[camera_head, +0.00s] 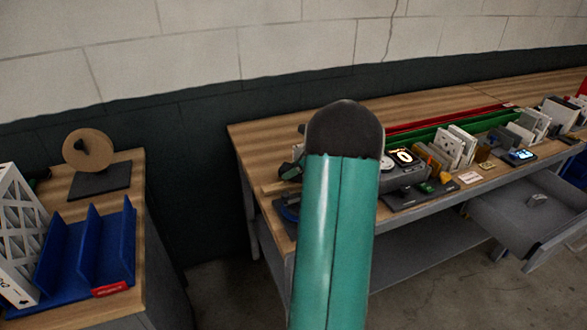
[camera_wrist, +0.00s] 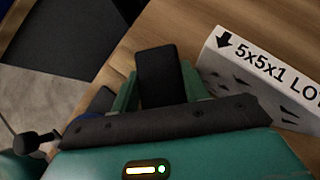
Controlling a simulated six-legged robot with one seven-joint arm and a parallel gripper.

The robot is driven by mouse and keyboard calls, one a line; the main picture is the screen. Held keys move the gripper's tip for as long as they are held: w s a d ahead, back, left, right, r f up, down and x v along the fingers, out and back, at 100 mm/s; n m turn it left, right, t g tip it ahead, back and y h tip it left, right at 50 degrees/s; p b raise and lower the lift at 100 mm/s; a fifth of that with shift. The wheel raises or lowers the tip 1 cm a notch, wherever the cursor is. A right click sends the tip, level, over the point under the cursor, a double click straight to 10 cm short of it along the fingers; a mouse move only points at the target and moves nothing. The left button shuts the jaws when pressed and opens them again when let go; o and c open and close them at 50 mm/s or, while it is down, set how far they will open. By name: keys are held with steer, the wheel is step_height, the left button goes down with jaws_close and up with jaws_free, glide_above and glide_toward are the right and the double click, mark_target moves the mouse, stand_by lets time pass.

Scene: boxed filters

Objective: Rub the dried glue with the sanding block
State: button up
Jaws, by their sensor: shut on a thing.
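In the wrist view my gripper (camera_wrist: 160,85) is shut on a dark, smooth block (camera_wrist: 158,72), held between its green fingers above a wooden surface. The block looks like the sanding block, but its rubbing face is hidden. In the head view my large teal arm covers the middle of the picture. Part of my gripper seems to show just left of it, over the near left end of the long bench (camera_head: 262,140). I cannot make out the dried glue in either view.
A white box (camera_wrist: 268,68) marked "5x5x1" lies close right of the held block. Several filters, tools and a small screen (camera_head: 521,155) crowd the bench's right part. An open drawer (camera_head: 530,212) juts out below. A side table with a blue rack (camera_head: 112,245) stands at left.

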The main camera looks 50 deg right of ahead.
mark_target(265, 188)
steer(key=shift+f, duration=0.8)
steer(key=shift+w+a+r, duration=0.1)
steer(key=shift+w+a, duration=0.55)
steer(key=shift+a, duration=0.35)
steer(key=shift+w+a+f, duration=0.1)
steer(key=shift+w+a, duration=0.5)
steer(key=shift+a, duration=0.45)
steer(key=shift+w+a+f, duration=0.1)
steer(key=shift+w+a, duration=0.5)
steer(key=shift+a, duration=0.45)
steer(key=shift+w+a, duration=0.6)
steer(key=shift+a, duration=0.45)
steer(key=shift+s+d+r, duration=0.1)
steer(key=shift+s+d, duration=0.5)
steer(key=shift+d, duration=0.4)
steer(key=shift+s+d+r, duration=0.1)
steer(key=shift+s+d, duration=0.45)
steer(key=shift+d, duration=0.4)
steer(key=shift+s+d, duration=0.6)
steer(key=shift+d, duration=0.4)
steer(key=shift+s+d+f, duration=0.1)
steer(key=shift+s+d, duration=0.25)
steer(key=shift+d, duration=0.3)
steer(key=shift+s+d+f, duration=0.1)
steer(key=shift+s+d, duration=0.25)
steer(key=shift+d, duration=0.25)
steer(key=shift+r, duration=3.1)
